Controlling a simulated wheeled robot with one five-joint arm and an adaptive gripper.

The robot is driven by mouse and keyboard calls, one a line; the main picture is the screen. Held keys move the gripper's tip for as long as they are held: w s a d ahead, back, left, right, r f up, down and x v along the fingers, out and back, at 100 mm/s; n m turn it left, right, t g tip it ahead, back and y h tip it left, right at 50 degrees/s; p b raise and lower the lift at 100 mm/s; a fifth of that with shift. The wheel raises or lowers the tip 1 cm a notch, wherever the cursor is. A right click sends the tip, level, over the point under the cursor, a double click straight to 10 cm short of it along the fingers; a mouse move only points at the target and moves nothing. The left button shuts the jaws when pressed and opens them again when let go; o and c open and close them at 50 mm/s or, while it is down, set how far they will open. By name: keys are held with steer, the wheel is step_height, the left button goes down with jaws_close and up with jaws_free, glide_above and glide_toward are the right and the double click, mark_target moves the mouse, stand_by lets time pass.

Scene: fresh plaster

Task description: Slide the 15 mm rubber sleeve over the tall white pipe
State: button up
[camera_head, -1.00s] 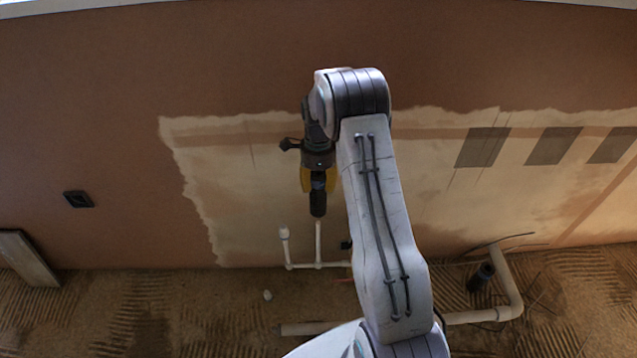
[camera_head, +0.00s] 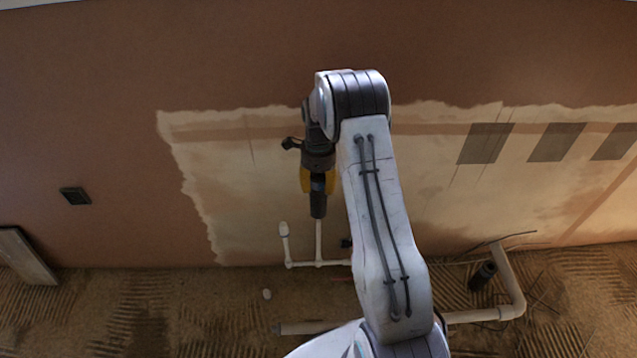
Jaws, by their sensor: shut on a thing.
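My gripper (camera_head: 318,183) points down in front of the wall, with yellow and black parts showing. It is shut on a black rubber sleeve (camera_head: 318,206), which hangs upright below the fingers. The tall white pipe (camera_head: 319,240) stands upright directly under the sleeve in the picture. Its top meets the sleeve's lower end, and I cannot tell whether the pipe is inside the sleeve or behind it. A shorter white pipe with a wider white cap (camera_head: 284,229) stands just to the left. Both rise from a low horizontal white pipe (camera_head: 303,265).
A thick pale pipe with an elbow (camera_head: 513,300) lies on the ridged floor at right, beside a dark cylinder (camera_head: 482,276) and thin cables. A small white piece (camera_head: 267,294) lies on the floor. A board (camera_head: 25,258) leans at left. A dark wall box (camera_head: 75,196) is at left.

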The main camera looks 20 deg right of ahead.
mark_target(318, 209)
steer(key=shift+f+b, duration=3.85)
steer(key=shift+f, duration=1.75)
steer(key=o, duration=1.3)
steer(key=shift+r, duration=0.15)
steer(key=shift+r+p, duration=3.55)
steer(key=shift+r, duration=1.35)
